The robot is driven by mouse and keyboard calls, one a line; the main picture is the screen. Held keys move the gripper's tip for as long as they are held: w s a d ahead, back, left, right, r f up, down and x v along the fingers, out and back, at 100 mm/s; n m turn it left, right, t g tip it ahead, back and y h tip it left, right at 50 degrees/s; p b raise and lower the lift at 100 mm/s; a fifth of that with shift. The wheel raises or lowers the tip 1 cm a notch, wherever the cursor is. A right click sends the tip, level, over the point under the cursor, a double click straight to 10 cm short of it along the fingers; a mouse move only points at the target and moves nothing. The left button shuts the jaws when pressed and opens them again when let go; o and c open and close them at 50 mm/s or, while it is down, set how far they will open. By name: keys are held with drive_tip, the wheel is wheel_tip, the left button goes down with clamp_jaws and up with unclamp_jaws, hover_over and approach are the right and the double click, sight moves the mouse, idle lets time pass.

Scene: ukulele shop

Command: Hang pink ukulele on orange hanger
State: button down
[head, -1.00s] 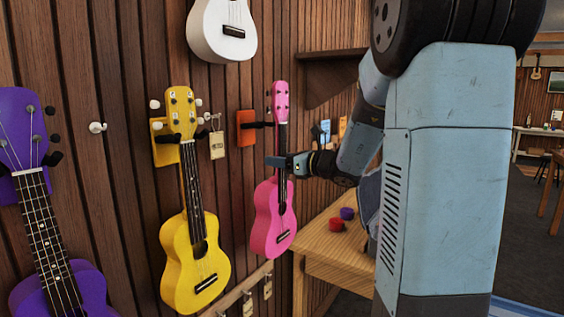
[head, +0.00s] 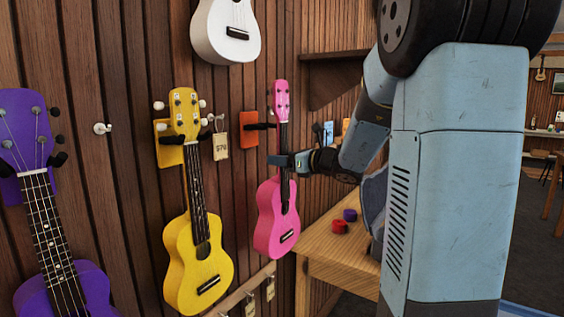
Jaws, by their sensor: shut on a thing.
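The pink ukulele (head: 272,222) is upright in the middle of the head view, its strings facing out and its head up. The orange hanger (head: 248,129) is on the wooden wall to the left of the ukulele's head. Its dark prong reaches right to the neck just below the pegs. I cannot tell whether the prong bears the ukulele or only lies close to it.
A yellow ukulele (head: 184,262) hangs to the left, with a purple one (head: 68,287) further left and a white one (head: 229,45) above. A shelf (head: 330,57) juts out above.

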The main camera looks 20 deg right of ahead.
drive_tip(key=shift+w+a, duration=0.1)
drive_tip(key=shift+w, duration=0.05)
idle(0.4)
drive_tip(key=shift+x, duration=2.6)
drive_tip(key=shift+f, duration=0.9)
drive_tip(key=shift+c, duration=2.2)
unclamp_jaws()
drive_tip(key=shift+v, duration=1.05)
